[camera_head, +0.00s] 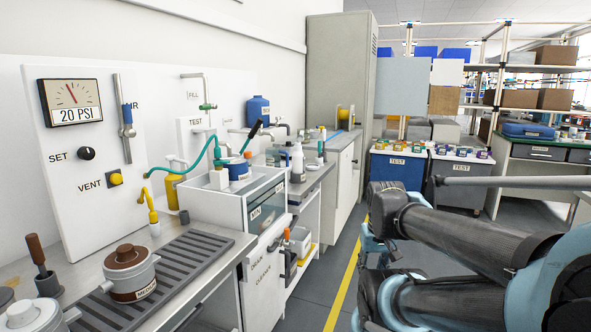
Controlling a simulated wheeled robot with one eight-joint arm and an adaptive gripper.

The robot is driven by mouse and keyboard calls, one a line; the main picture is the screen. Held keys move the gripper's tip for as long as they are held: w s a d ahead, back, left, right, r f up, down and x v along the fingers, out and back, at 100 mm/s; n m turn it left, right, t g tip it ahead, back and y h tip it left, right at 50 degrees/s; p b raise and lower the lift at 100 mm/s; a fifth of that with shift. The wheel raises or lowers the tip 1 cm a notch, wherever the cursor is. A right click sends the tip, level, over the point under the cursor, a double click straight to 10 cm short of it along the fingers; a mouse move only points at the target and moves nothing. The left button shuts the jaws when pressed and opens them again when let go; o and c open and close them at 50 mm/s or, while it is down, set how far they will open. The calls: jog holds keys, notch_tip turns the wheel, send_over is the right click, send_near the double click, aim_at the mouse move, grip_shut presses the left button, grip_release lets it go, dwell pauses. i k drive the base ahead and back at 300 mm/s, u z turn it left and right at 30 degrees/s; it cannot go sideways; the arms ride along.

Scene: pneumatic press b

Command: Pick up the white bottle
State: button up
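A white bottle (298,161) stands upright on the counter behind the glass-walled tank, near the counter's right edge. It is small in the view, and its lower part has a dark label. My dark and light-blue arm fills the lower right, across the aisle from the bottle. I cannot make out my gripper or its fingers in this view.
The tank (262,207) stands in front of the bottle on the left, with a green hose above it. A blue bottle (258,111) stands farther back. A lidded pot (130,272) sits on the near counter. The grey aisle floor is clear beside the yellow line (343,291).

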aim_at(297, 155)
jog(key=i, duration=1)
